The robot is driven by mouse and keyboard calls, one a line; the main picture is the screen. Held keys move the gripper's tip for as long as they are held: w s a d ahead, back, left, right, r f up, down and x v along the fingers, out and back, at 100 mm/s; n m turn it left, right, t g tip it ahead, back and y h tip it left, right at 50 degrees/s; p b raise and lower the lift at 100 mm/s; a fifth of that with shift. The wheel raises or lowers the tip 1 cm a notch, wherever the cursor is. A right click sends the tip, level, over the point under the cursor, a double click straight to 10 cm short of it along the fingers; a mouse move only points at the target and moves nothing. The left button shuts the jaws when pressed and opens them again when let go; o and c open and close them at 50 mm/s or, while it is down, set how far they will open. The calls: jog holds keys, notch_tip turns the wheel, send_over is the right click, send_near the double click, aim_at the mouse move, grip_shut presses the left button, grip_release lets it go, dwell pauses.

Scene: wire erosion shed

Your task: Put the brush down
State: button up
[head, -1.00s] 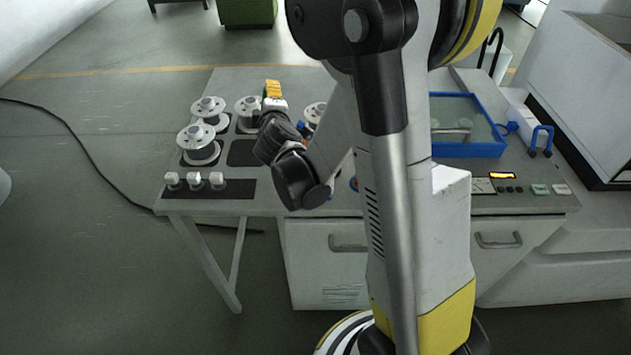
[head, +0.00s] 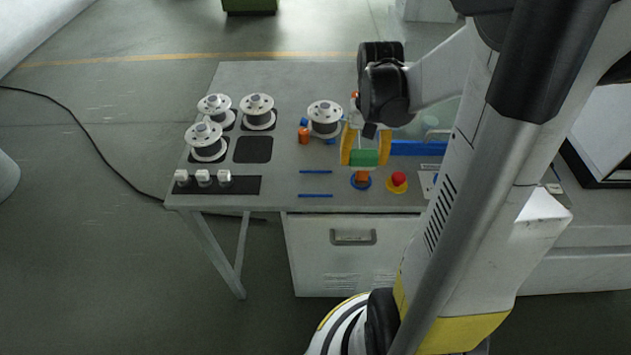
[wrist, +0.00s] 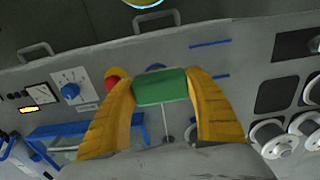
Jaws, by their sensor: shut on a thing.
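My gripper (head: 365,152) has its two yellow fingers shut on a green block, which I take to be the brush (head: 364,158). It is above the grey worktable (head: 285,75), near its front edge, left of the red button (head: 397,180). A blue ring (head: 361,184) lies below the brush in the head view, with an orange piece (head: 361,175) between them. I cannot tell whether that piece belongs to the brush. In the wrist view the brush (wrist: 160,87) spans the fingers and partly covers the blue ring. Its underside is hidden.
Two parallel blue strips (head: 315,196) mark bare tabletop left of my gripper. White spools (head: 206,142) stand at the left and another spool (head: 324,118) at the middle, beside an orange cylinder (head: 304,135). A blue-framed tray (wrist: 75,130) lies nearby. Small white knobs (head: 203,177) line the front left.

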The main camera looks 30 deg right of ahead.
jog(key=b, duration=0.3)
send_over(315, 184)
notch_tip(315, 184, down, 7)
jog(key=shift+f, duration=0.15)
notch_tip(315, 184, down, 4)
jog(key=shift+r+b, duration=0.25)
jog(key=shift+b, duration=0.7)
jog(key=shift+c, duration=0.3)
jog(key=shift+s+r, duration=0.1)
jog(key=o, duration=1.3)
jog(key=shift+o, duration=0.2)
